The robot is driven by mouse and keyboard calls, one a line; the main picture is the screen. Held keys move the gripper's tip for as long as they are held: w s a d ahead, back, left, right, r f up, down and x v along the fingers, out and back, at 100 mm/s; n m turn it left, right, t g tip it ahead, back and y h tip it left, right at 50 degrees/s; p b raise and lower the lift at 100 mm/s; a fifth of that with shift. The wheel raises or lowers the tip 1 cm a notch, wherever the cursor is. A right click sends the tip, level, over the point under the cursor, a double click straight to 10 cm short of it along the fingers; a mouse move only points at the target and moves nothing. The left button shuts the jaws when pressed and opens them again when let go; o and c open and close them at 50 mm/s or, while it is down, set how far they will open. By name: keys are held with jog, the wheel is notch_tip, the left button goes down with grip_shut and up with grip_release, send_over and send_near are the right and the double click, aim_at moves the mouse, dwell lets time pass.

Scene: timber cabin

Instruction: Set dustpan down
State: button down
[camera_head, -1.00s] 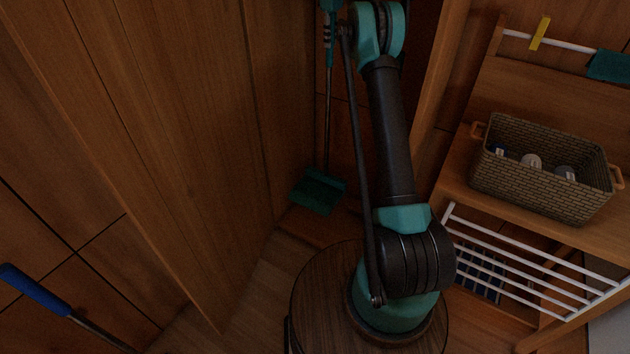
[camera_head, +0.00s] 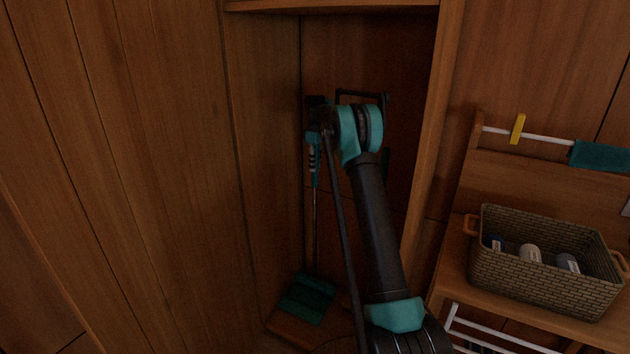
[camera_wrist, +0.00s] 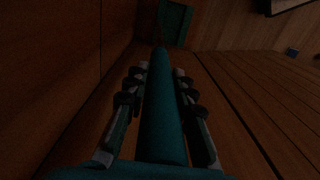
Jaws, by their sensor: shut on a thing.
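The dustpan has a teal pan (camera_head: 308,297) at the foot of a long, thin, near-upright shaft inside the narrow wooden closet. My gripper (camera_head: 314,152) is at the top of the shaft, shut on the teal handle. In the wrist view the handle (camera_wrist: 162,115) runs between both fingers of my gripper (camera_wrist: 158,82), and the pan (camera_wrist: 174,22) shows small and dark beyond it. The pan is low, just above or on the closet's bottom board (camera_head: 292,328). I cannot tell whether it touches.
Closet walls stand close on the left and right, with a shelf (camera_head: 335,6) above. A dark bracket-like frame (camera_head: 362,97) is behind my wrist. To the right, a wooden rack holds a wicker basket (camera_head: 545,278) with bottles, and a rail with a yellow clip (camera_head: 518,129) and teal cloth (camera_head: 598,156).

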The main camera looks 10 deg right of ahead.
aim_at(315, 187)
jog(key=shift+f, duration=3.3)
jog(key=c, duration=1.3)
grip_release()
